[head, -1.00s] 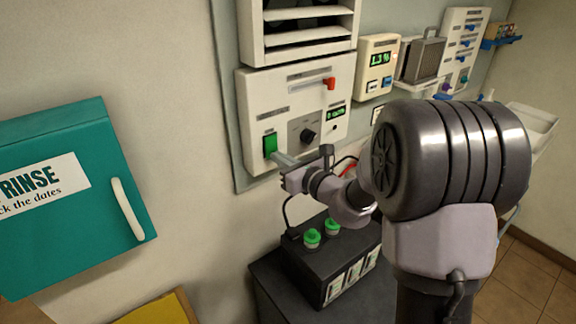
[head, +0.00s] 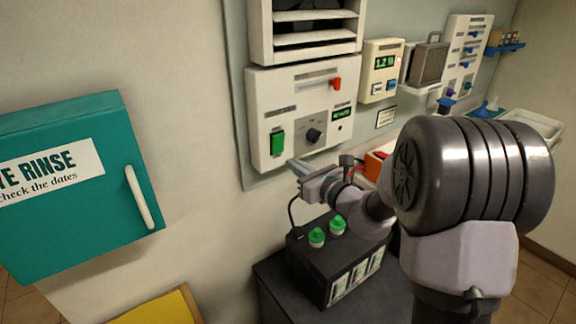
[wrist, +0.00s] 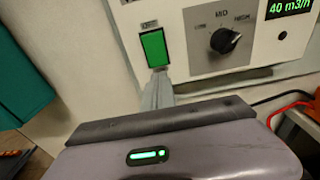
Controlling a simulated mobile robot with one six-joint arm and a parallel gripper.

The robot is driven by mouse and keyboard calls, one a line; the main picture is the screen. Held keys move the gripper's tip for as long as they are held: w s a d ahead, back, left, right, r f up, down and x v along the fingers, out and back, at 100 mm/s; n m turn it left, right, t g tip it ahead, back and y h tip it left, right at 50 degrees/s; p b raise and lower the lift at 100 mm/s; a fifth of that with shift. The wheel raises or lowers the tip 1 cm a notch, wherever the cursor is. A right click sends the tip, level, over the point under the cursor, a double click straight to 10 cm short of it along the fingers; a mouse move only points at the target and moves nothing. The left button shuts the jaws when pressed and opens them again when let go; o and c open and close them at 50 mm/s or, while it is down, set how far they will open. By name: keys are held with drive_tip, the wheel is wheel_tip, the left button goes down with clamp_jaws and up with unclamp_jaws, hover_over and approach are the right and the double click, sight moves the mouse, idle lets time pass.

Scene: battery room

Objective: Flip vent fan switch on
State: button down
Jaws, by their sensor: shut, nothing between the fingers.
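The vent fan panel (head: 300,112) is a white box on the wall. Its green rocker switch (head: 277,144) is at the lower left and also shows bright green in the wrist view (wrist: 153,48). Beside it is a black knob (wrist: 224,40), with a green display (wrist: 290,8) reading 40 m3/h. My gripper (head: 291,163) is shut and empty, its tips just below and right of the switch in the head view. In the wrist view the fingertips (wrist: 159,78) are at the switch's lower edge; I cannot tell whether they touch.
A black battery box (head: 335,260) with green caps stands below my gripper. A teal cabinet (head: 75,190) is at left. A white meter (head: 382,70) hangs at right.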

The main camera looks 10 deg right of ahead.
drive_tip(key=f+v, duration=0.2)
drive_tip(key=v, duration=0.7)
drive_tip(key=shift+p, duration=0.4)
drive_tip(key=shift+s+r, duration=0.1)
drive_tip(key=shift+s, duration=0.1)
